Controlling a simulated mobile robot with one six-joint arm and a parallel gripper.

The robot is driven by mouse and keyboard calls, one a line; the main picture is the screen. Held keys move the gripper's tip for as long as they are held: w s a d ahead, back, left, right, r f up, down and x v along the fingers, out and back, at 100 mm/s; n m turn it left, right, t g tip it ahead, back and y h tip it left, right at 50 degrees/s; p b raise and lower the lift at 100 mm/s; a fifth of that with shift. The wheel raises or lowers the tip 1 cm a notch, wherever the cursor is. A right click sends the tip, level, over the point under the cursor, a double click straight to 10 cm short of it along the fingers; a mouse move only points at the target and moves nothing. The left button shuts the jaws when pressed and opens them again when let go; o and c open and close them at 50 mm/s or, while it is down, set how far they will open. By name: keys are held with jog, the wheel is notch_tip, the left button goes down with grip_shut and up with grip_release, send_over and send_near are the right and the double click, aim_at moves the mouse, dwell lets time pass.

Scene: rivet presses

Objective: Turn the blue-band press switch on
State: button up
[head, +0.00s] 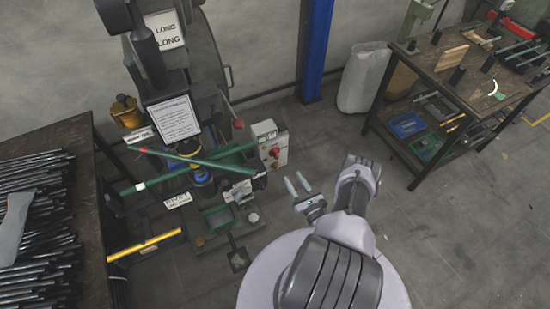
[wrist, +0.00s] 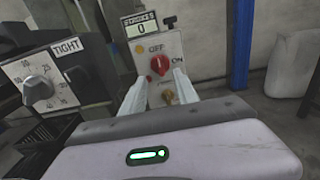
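The press (head: 205,110) stands left of centre in the head view, with a blue band (head: 201,177) low on its column. A pale control box (head: 272,150) stands at its right side. In the wrist view the control box (wrist: 160,55) carries a red rotary switch (wrist: 159,64), OFF and ON lettering, and a counter reading 0. The switch's exact setting is hard to tell. My gripper (head: 297,184) is open and empty, in front of the box and apart from it. In the wrist view its two pale fingers (wrist: 162,88) point at the box, below the switch.
A dial box marked TIGHT (wrist: 42,78) is left of the switch box. A rod-laden bench (head: 85,130) is at left, a workbench (head: 450,85) at right.

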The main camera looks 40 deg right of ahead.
aim_at(277, 154)
jog(key=b+x, duration=0.1)
jog(key=x, duration=0.3)
jog(key=b+x, duration=0.1)
jog(key=x, duration=0.4)
jog(key=b+x, duration=0.1)
jog(key=x, duration=0.3)
jog(key=shift+w+a+r, duration=0.1)
jog(key=shift+w+a, duration=0.1)
jog(key=shift+w, duration=0.1)
grip_shut()
